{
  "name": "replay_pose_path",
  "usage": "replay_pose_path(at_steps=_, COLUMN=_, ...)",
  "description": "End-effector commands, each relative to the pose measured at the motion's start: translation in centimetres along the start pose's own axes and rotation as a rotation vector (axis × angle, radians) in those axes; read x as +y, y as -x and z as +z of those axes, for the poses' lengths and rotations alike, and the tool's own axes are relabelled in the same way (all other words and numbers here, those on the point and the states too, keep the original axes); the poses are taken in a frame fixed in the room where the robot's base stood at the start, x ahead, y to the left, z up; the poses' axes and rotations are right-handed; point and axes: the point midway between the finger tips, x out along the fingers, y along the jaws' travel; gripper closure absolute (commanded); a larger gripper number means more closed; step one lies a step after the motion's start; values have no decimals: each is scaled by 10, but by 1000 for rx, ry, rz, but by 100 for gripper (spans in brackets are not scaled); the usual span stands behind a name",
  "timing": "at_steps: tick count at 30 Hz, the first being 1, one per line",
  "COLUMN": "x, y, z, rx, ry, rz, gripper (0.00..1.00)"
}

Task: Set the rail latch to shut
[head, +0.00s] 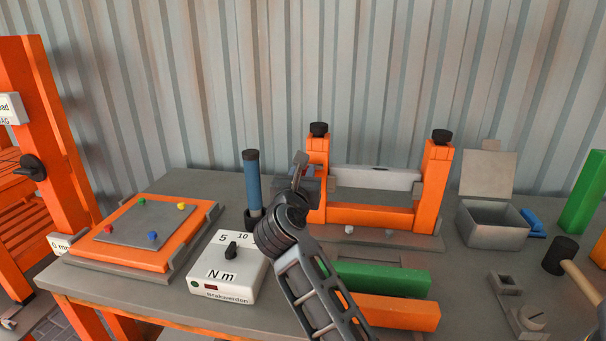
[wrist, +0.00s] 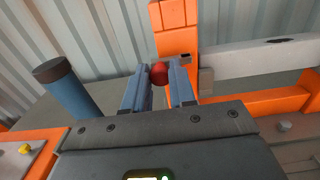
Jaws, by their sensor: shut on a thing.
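An orange frame (head: 430,190) with two black-capped posts stands on the workbench. A light grey rail (head: 375,178) spans between its posts and also shows in the wrist view (wrist: 265,57). In the wrist view a round red knob (wrist: 160,74) sits between the two fingertips of my gripper (wrist: 160,82), in front of the left orange post (wrist: 176,40). My gripper is shut on this knob. A small grey bracket (wrist: 206,80) sits beside the post. In the head view my gripper (head: 303,172) is at the left post, and the knob's mount is hidden.
A blue cylinder (head: 252,182) stands close left of my gripper. A white torque box (head: 228,267) and an orange-framed panel (head: 150,250) lie further left. Green (head: 380,280) and orange (head: 395,312) bars lie in front of the frame. An open grey box (head: 490,220) is right.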

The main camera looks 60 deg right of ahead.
Motion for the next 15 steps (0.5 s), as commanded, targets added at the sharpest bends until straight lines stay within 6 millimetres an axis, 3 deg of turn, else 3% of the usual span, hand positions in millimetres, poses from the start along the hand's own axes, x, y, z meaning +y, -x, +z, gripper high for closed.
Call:
replay_pose_path(at_steps=4, x=0, y=0, z=0, rx=0, ry=0, rz=0, gripper=100)
replay_pose_path(at_steps=15, x=-1, y=0, z=0, rx=0, ry=0, rz=0, gripper=100)
